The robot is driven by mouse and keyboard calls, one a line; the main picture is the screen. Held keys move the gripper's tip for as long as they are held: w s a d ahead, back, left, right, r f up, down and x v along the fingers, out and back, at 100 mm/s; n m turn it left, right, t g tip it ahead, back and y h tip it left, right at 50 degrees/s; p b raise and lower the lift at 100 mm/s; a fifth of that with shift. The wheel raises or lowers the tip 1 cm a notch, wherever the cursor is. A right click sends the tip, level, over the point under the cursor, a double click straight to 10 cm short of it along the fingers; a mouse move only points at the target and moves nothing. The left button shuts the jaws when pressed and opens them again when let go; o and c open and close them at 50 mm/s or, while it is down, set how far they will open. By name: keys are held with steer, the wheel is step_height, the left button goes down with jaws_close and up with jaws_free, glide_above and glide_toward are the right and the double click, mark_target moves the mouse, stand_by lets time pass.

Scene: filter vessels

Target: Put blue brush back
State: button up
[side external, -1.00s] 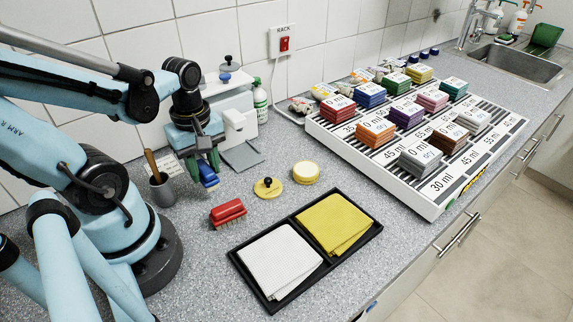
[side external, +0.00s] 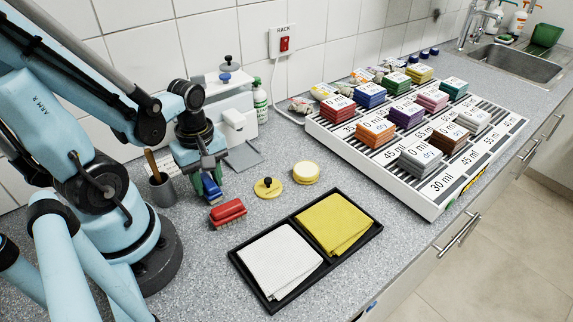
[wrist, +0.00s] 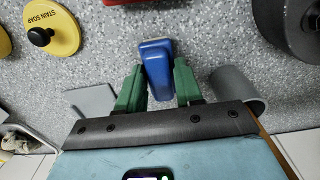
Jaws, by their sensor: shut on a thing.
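The blue brush (side external: 211,187) is held in my gripper (side external: 207,186) in the side external view, low over the counter and just above and left of the red brush (side external: 228,213). In the wrist view the blue brush (wrist: 156,68) sits between the two green fingers of my gripper (wrist: 156,85), which are shut on it. Whether its bristles touch the counter is hard to tell. The red brush lies bristles down on the counter.
A grey cup (side external: 163,190) with a wooden-handled tool stands left of my gripper. A yellow stain-soap lid (side external: 267,188) and a yellow-rimmed round tin (side external: 306,173) lie to the right. A black tray (side external: 297,296) with white and yellow cloths is in front. A rack (side external: 430,205) of coloured blocks stands right.

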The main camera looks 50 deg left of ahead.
mark_target(207, 180)
steer(key=o, duration=1)
steer(key=shift+r, duration=6.05)
steer(key=w+d+m+t, duration=0.6)
steer(key=w+m, duration=0.5)
steer(key=m, duration=0.7)
steer(key=shift+d+t, duration=0.4)
steer(key=shift+t, duration=0.2)
steer(key=shift+r, duration=0.1)
